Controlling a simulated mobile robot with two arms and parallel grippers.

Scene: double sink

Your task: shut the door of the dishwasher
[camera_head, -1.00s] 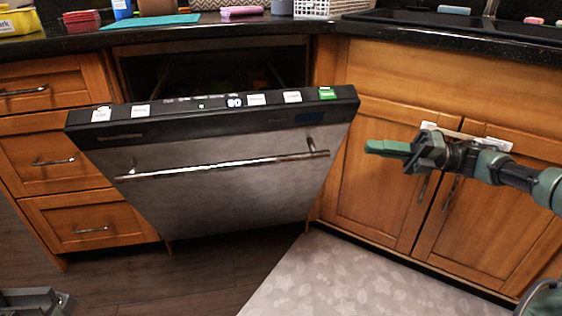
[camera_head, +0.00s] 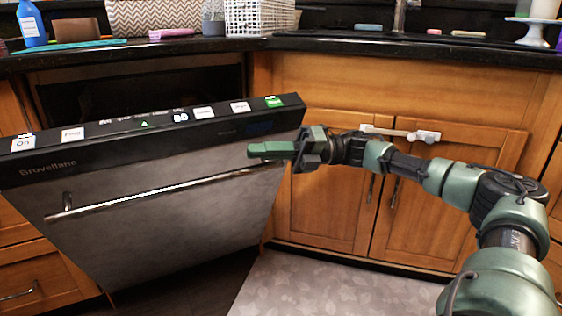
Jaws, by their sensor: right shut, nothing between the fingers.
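The dishwasher door (camera_head: 165,220) is steel with a black control strip along its top edge. It is partly open and tilted out from the cabinet, with the dark dishwasher opening (camera_head: 140,88) showing behind and above it. A long bar handle (camera_head: 150,195) crosses its front. My right gripper (camera_head: 268,150) is shut and empty, its green fingers pointing left. In the picture it overlaps the right edge of the door, near the right end of the handle; I cannot tell whether it touches. My left gripper is not in view.
Wooden cabinet doors (camera_head: 325,215) stand right of the dishwasher, with a white latch (camera_head: 400,133) across their tops. The black counter (camera_head: 400,48) above carries a white basket (camera_head: 258,18), a blue bottle (camera_head: 31,22) and other items. A grey patterned mat (camera_head: 330,290) lies on the floor.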

